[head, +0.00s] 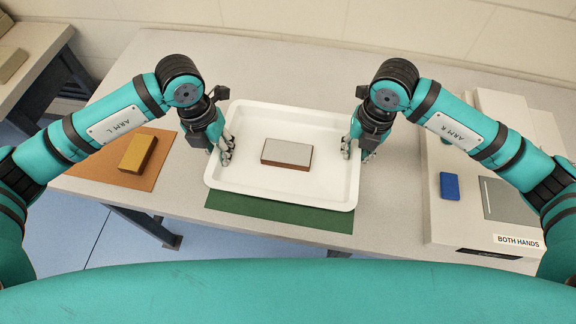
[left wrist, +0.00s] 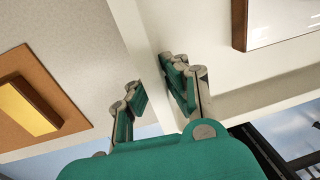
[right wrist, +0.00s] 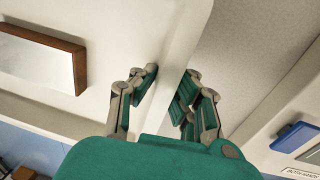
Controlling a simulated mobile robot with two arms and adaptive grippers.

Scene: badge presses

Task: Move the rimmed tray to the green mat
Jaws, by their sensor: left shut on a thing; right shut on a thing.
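The white rimmed tray (head: 320,192) is in the middle of the head view, with a brown block with a pale grey top (head: 287,152) lying on it. My left gripper (head: 226,150) is shut on the tray's left rim, and the rim also shows between its fingers in the left wrist view (left wrist: 136,38). My right gripper (head: 353,150) is shut on the tray's right rim. The green mat (head: 280,214) shows as a strip along the tray's near side; the tray hides the rest. I cannot tell whether the tray is touching the mat.
An orange mat (head: 92,180) with a yellow block (head: 138,153) lies on the table at left. At right stands a pale press (head: 450,219) labelled "BOTH HANDS" with a blue block (head: 449,186) on it. The table (head: 270,85) behind the tray is clear.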

